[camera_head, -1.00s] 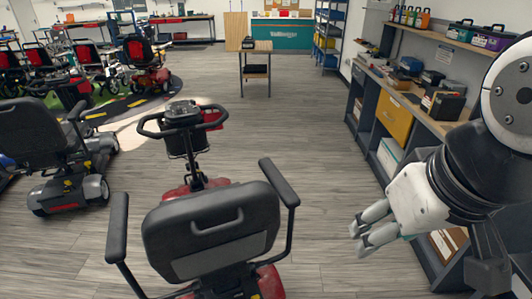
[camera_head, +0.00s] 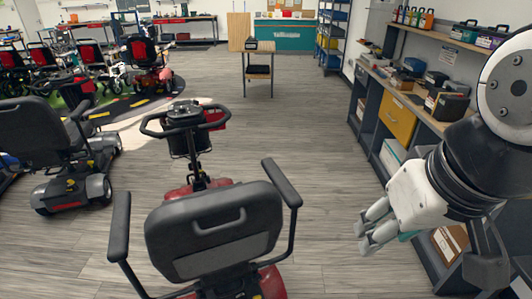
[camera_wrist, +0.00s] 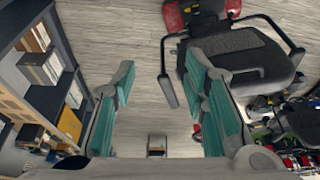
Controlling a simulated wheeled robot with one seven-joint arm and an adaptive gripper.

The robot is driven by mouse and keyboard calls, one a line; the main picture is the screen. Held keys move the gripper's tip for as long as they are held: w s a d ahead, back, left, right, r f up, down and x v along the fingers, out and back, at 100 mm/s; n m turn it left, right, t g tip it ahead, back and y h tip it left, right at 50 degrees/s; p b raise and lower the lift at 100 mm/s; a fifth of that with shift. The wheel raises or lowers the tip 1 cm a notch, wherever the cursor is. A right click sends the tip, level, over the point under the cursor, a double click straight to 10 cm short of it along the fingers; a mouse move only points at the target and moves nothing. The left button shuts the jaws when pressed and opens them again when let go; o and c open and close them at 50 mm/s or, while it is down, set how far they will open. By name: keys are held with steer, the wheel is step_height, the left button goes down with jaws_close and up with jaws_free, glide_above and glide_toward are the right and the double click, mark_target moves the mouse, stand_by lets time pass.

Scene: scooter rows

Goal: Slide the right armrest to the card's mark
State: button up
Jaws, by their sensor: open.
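The red scooter's black seat (camera_head: 215,230) has its back toward me, low in the head view. Its right armrest (camera_head: 282,182) is the dark bar on the right side of the seat; the left armrest (camera_head: 119,226) is opposite. My gripper (camera_head: 366,238) is open and empty, right of the right armrest and clearly apart from it. In the wrist view my gripper (camera_wrist: 165,85) shows two spread teal-padded fingers. The seat (camera_wrist: 240,50) is at upper right there, and a dark armrest, seemingly the right one (camera_wrist: 169,92), shows between the fingers. I cannot make out the card or mark.
A workbench with shelves (camera_head: 425,115) runs along the right, close to my arm. Another scooter (camera_head: 65,160) stands at the left. A small table (camera_head: 258,70) stands farther back. The floor (camera_head: 300,125) between scooter and workbench is clear.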

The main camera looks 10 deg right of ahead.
steer(key=w+f+m+g+y+b, duration=0.6)
steer(key=w+f+m+y+b, duration=0.6)
steer(key=w+f, duration=1.25)
steer(key=w+d+f+m+t+y+b, duration=0.1)
steer(key=w+d+f+b, duration=0.1)
steer(key=w+f+b, duration=0.25)
steer(key=w+d+f+m+t+b, duration=0.1)
steer(key=w+d+f+m+b, duration=0.1)
steer(key=w+d+f+b, duration=0.3)
steer(key=m+t+y+b, duration=0.4)
steer(key=m+t+b, duration=0.1)
steer(key=m+t, duration=0.1)
glide_toward(292, 228)
steer(key=x, duration=0.3)
steer(key=f+x, duration=0.1)
steer(key=x, duration=0.2)
steer(key=w+x, duration=0.1)
steer(key=x, duration=0.3)
steer(key=shift+d+f, duration=0.25)
jaws_close()
